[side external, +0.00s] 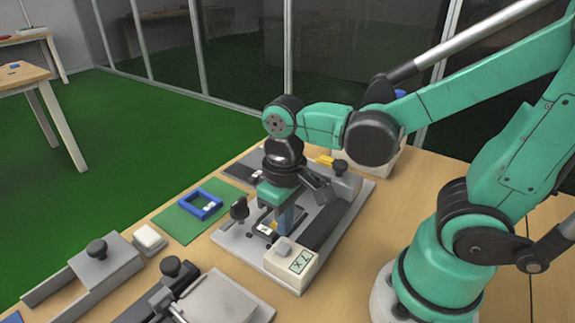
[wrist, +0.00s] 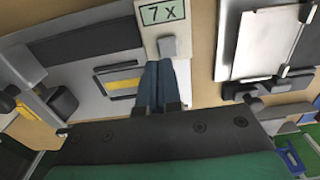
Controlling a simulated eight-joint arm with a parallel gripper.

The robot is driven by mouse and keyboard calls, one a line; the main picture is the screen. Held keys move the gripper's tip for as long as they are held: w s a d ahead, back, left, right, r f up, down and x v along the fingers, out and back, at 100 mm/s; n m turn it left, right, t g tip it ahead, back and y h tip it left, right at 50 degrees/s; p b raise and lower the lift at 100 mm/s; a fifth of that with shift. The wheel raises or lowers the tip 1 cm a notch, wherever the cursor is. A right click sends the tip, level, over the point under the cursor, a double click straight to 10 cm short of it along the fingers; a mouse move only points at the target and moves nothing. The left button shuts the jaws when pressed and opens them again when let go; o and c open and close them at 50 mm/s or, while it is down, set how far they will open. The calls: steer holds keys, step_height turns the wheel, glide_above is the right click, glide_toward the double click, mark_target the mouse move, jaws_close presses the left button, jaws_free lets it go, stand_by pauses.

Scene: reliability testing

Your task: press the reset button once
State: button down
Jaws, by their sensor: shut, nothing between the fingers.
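A white counter box (side external: 292,262) with a small display stands at the near end of the grey test fixture in the side view. A grey button (side external: 283,248) sits on its top. In the wrist view the box (wrist: 150,36) shows "7 x" on its display, and the grey button (wrist: 168,47) is just beyond my fingertips. My gripper (side external: 284,232) points down beside the box, on the far side of the button. In the wrist view my gripper (wrist: 160,64) has its blue fingers together and empty. I cannot tell whether the tips touch the button or the box.
A black knob (side external: 239,209) stands on the fixture plate (side external: 228,236) left of my gripper, and dark fixture parts (side external: 325,222) lie to its right. A blue frame (side external: 203,205) lies on a green mat. More clamps and a grey plate (side external: 217,299) are at the front left.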

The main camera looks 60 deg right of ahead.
mark_target(285, 242)
steer(key=shift+f, duration=1.2)
steer(key=shift+f, duration=0.9)
steer(key=shift+r, duration=0.1)
steer(key=shift+w+r, duration=0.15)
steer(key=shift+r, duration=4)
steer(key=w+d+t, duration=0.1)
steer(key=t, duration=0.1)
steer(key=w+d+r+t, duration=0.1)
steer(key=t, duration=0.1)
steer(key=w+d+t, duration=0.1)
steer(key=w+t, duration=0.1)
steer(key=t, duration=0.1)
steer(key=shift+d+r, duration=0.15)
steer(key=shift+d, duration=0.15)
